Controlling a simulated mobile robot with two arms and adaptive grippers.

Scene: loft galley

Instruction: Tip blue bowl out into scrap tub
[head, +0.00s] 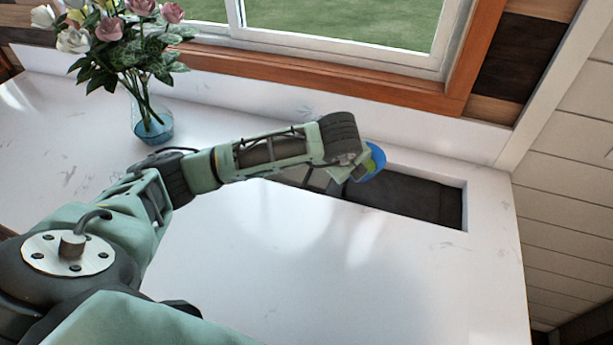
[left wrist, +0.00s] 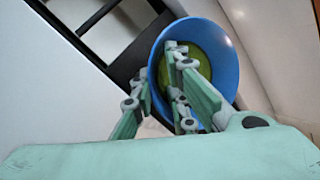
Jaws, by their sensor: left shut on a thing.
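The blue bowl (head: 378,157) is at the end of my left arm, above the dark opening in the counter. My left gripper (head: 350,173) is shut on its rim. In the left wrist view the bowl (left wrist: 226,62) is tilted, its inside facing the camera. Something yellow-green (left wrist: 206,66) shows inside it, partly behind a finger. The opening (head: 405,196) has dark walls and sits at the counter's right end. I cannot make out a separate scrap tub in it. My right gripper is not in view.
A glass vase (head: 152,125) with pink and white flowers stands at the back left of the white counter (head: 270,270). A wood-framed window (head: 330,68) is behind the counter, and a panelled wall (head: 565,190) is at the right. The counter's front stretch is clear.

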